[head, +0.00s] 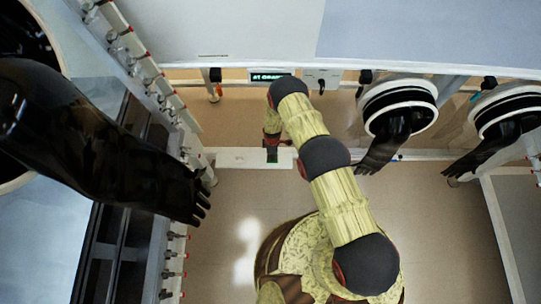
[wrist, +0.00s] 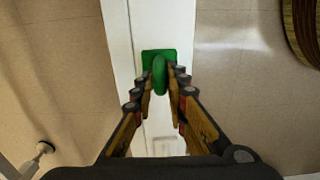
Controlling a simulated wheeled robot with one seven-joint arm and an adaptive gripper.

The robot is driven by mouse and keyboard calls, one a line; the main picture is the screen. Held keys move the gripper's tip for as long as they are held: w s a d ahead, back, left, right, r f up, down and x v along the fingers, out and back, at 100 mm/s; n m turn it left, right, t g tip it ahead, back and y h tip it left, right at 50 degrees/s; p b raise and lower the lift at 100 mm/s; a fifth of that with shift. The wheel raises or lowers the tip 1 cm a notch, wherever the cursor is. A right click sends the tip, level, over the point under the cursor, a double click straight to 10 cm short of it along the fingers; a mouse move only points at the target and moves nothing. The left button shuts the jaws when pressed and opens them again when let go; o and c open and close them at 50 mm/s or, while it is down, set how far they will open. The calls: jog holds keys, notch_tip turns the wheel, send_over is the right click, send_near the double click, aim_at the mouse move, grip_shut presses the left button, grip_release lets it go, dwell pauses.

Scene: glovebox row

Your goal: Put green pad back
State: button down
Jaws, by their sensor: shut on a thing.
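The green pad (wrist: 150,56) is a small flat green square with a rounded green knob on it. In the wrist view it shows at top centre, over a white beam. My gripper (wrist: 163,80) is shut on the pad's knob, one finger on each side. In the head view my gripper (head: 271,146) is small, at the white beam, with a dark green bit of the pad (head: 272,156) below it. I cannot tell whether the pad touches the beam or hangs just above it.
The white beam (head: 235,157) runs low across the tan floor. Black gloves hang from round ports at the left (head: 150,180) and right (head: 395,135). A glovebox front with a small green-lit display (head: 270,76) stands behind. Floor either side of the beam is clear.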

jog(key=c, duration=1.8)
grip_release()
jog(key=shift+o, duration=0.2)
